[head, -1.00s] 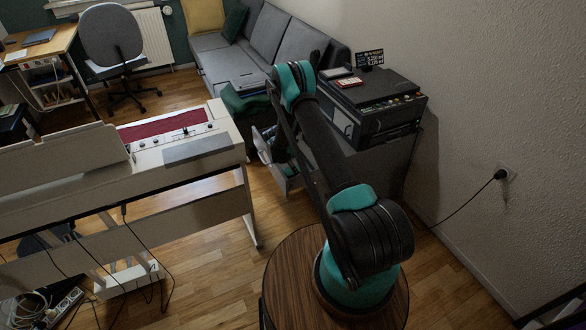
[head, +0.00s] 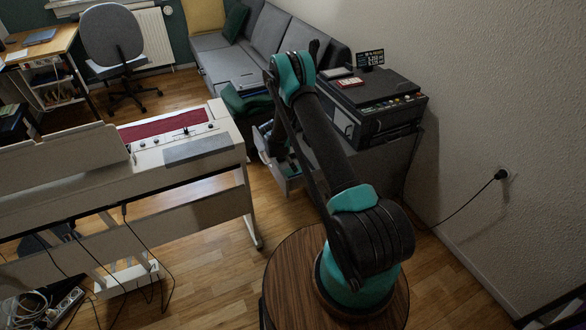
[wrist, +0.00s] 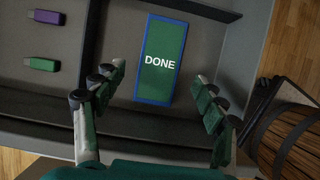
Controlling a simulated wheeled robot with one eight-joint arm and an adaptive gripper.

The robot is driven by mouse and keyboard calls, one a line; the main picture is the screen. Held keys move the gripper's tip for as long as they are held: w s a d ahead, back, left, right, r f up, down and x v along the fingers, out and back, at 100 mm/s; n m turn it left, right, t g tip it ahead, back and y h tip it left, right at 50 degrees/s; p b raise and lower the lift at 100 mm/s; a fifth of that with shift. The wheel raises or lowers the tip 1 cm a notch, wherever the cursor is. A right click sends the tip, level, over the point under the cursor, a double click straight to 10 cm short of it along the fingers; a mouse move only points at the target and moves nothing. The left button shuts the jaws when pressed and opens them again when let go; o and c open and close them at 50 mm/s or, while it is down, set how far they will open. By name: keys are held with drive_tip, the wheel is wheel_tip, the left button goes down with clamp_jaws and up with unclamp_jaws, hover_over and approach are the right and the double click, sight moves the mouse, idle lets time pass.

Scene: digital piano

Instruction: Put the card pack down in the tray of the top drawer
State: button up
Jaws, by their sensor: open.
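In the wrist view, my gripper (wrist: 157,93) is open, with its fingers apart and nothing between the tips. Beyond the tips, a green rectangle with a blue border and the word DONE (wrist: 158,62) lies in a grey compartment of the open drawer (wrist: 115,126). I cannot tell whether this rectangle is the card pack or a marking. No other card pack is clear. In the head view, the open drawer (head: 292,183) is partly hidden behind my arm, and my gripper cannot be made out there.
A purple stick (wrist: 46,18) and a green stick (wrist: 42,64) lie in the compartment at left. In the head view, a black printer (head: 375,105) sits on the cabinet, and a white piano (head: 190,160) stands left.

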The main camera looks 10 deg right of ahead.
drive_tip(key=s+r+m+y, duration=0.1)
drive_tip(key=s+r+m, duration=0.2)
drive_tip(key=r, duration=0.7)
drive_tip(key=s+r+m, duration=0.2)
drive_tip(key=s+r, duration=0.2)
drive_tip(key=r, duration=0.7)
drive_tip(key=s+d+r+m+t+y, duration=0.1)
drive_tip(key=s+d+r+m, duration=0.15)
drive_tip(key=s+r, duration=0.25)
drive_tip(key=s+d+r+m, duration=0.2)
drive_tip(key=s+r+m, duration=0.1)
drive_tip(key=s+r, duration=0.25)
drive_tip(key=s+d+r+m+t+y, duration=0.1)
drive_tip(key=s+m, duration=1)
drive_tip(key=s, duration=1.2)
drive_tip(key=shift+s+d+r+t+y, duration=0.3)
drive_tip(key=shift+d+r+t+y, duration=0.1)
drive_tip(key=shift+d+y, duration=0.25)
drive_tip(key=shift+c, duration=0.3)
